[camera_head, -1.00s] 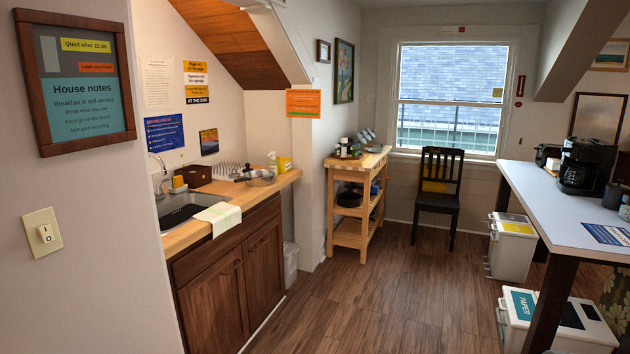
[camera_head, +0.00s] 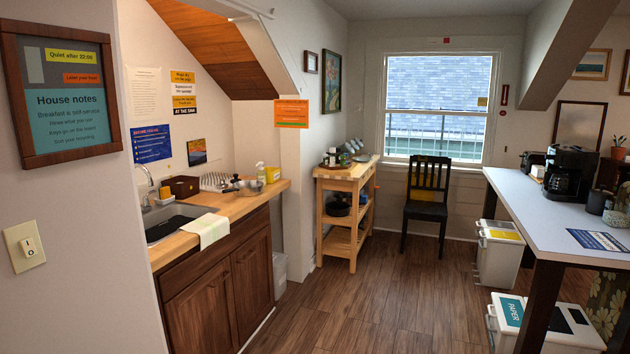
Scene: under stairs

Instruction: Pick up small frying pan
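A pan-like metal vessel (camera_head: 250,187) with a dark part beside it sits on the wooden counter, right of the sink. It is small in the picture, and I cannot tell if it is the small frying pan. A dark round pot or pan (camera_head: 338,208) sits on the middle shelf of the wooden cart (camera_head: 343,226). Its exact kind is also unclear. My gripper is not in view, and neither vessel is near any visible part of me.
The counter (camera_head: 178,247) with its sink (camera_head: 172,222) and a draped towel (camera_head: 208,229) is at left. A black chair (camera_head: 427,207) stands by the window. A long table (camera_head: 545,205) and white bins (camera_head: 498,255) are at right. The wooden floor (camera_head: 375,300) between is clear.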

